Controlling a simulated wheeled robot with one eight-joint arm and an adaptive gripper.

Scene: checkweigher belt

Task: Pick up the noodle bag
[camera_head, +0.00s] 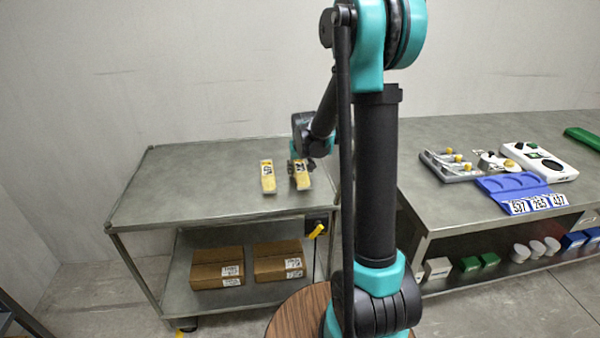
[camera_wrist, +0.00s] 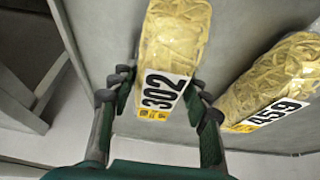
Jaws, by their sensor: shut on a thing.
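A yellow noodle bag with a white label reading 302 (camera_wrist: 176,38) lies between the fingers of my gripper (camera_wrist: 160,92) in the wrist view, and the gripper is shut on it. In the head view this bag (camera_head: 302,183) shows under my gripper (camera_head: 299,164), at the right part of the left steel table. I cannot tell whether it is touching the tabletop. A second yellow noodle bag, labelled 459 (camera_wrist: 272,85), lies on the table beside it, apart from the gripper. It also shows in the head view (camera_head: 267,175), just left of the held bag.
The left steel table (camera_head: 180,180) is clear to the left. Two cardboard boxes (camera_head: 217,269) (camera_head: 278,262) sit on its lower shelf. The right table (camera_head: 440,210) carries a blue numbered tray (camera_head: 515,187), a white device (camera_head: 540,160) and a grey fixture (camera_head: 450,166).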

